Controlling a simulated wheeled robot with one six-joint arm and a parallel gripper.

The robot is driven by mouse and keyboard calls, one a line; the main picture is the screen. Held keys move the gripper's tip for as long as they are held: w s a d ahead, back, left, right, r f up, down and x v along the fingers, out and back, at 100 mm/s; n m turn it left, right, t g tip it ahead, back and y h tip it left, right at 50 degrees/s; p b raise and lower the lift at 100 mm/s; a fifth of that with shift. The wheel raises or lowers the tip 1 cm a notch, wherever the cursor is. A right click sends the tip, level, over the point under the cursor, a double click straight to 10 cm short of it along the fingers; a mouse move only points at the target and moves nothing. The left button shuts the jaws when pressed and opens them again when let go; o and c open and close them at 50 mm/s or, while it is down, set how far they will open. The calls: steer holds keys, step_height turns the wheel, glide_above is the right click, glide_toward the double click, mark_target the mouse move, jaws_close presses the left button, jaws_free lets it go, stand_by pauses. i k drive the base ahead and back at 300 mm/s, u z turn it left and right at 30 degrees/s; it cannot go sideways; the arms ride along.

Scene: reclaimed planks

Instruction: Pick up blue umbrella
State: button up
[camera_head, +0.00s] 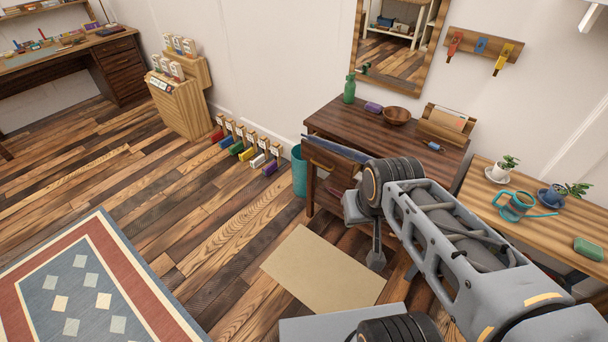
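A long, thin dark-blue thing, which looks like the blue umbrella (335,148), lies slanted along the front left edge of the dark wooden desk (345,122). Its right end passes behind my arm's joint. I cannot tell whether it rests on the desk or is held in front of it. My arm reaches in from the lower right, and its dark round joint is beside the umbrella's right end.
A teal bin (299,172) stands left of the desk. A side table (480,200) with plants is at right. A tan mat (323,270) lies in front; floor to the left is open.

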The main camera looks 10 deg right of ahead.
mark_target(358, 157)
steer(key=u, duration=1)
steer(key=i, duration=2.3)
steer(key=z, duration=2.85)
